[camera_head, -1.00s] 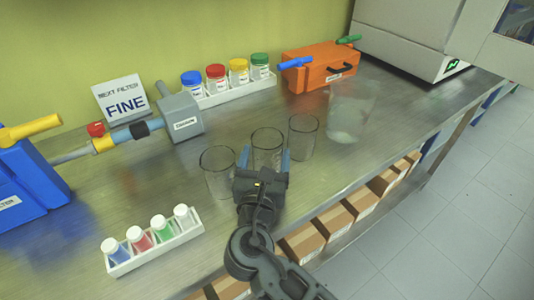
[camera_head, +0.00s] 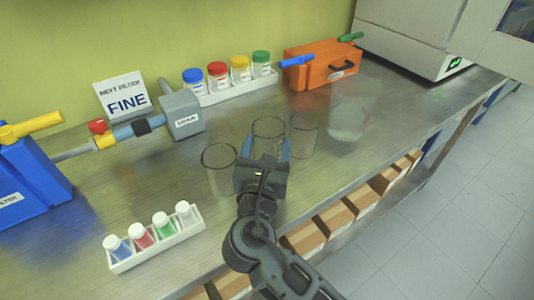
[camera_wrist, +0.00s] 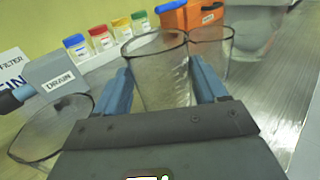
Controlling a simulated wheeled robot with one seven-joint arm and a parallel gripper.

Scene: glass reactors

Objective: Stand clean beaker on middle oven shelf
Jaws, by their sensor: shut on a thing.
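Three clear glass beakers stand in a row at the middle of the bench. My gripper (camera_head: 264,153) is shut on the middle beaker (camera_head: 268,128), with one blue finger on each side. In the wrist view this beaker (camera_wrist: 160,85) is upright between the fingers, and its glass looks slightly mottled. It seems raised a little off the bench; its base is hidden. The left beaker (camera_head: 219,165) and right beaker (camera_head: 304,134) are close on either side. A white oven-like box (camera_head: 408,32) is at the top right; its shelves are not visible.
A large clear vessel (camera_head: 348,118) stands right of the beakers. Behind are an orange case (camera_head: 318,68) and a white rack (camera_head: 236,91) of colour-capped jars.

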